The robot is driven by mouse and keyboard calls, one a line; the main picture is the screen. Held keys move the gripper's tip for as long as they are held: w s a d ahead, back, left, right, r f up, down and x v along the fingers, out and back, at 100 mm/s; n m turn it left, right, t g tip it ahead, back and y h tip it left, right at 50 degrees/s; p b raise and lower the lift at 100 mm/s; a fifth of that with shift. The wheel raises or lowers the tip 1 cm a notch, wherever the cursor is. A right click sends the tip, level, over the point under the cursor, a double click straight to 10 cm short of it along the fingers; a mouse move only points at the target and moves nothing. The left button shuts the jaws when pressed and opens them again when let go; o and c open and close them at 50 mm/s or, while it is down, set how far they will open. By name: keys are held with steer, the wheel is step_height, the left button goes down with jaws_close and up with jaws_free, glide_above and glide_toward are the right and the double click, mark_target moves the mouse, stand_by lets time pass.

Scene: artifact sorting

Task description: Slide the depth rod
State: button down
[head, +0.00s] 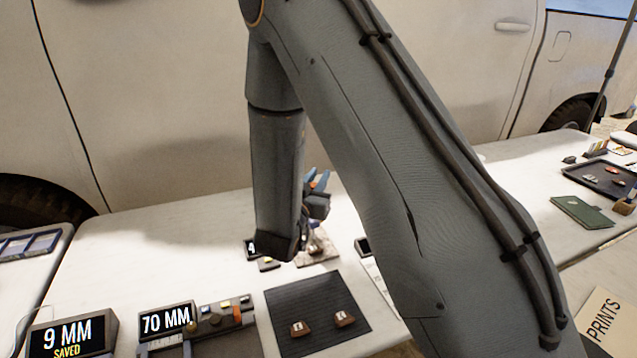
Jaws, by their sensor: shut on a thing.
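My gripper (317,203) is partly hidden behind my own grey arm. It is over the far part of the white table, by a small pale board (318,253) with a small upright piece on it. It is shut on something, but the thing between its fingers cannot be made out. I cannot pick out the depth rod for certain. A device with a display reading 70 MM (167,320) stands at the front, with small yellow, orange and dark parts beside it.
A display reading 9 MM SAVED (72,335) stands front left. A dark mat (318,300) bears two brown pieces. A small dark display (251,248) stands left of the board. A dark tray (606,178), a green book (582,212) and a PRINTS card (604,320) are at right. A vehicle stands behind.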

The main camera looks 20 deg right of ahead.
steer(key=shift+f, duration=0.1)
steer(key=c, duration=1.6)
jaws_free()
steer(key=shift+o, duration=0.2)
steer(key=shift+s+a, duration=0.1)
steer(key=b+v, duration=0.2)
steer(key=v, duration=0.5)
steer(key=shift+s, duration=0.3)
steer(key=shift+a, duration=0.1)
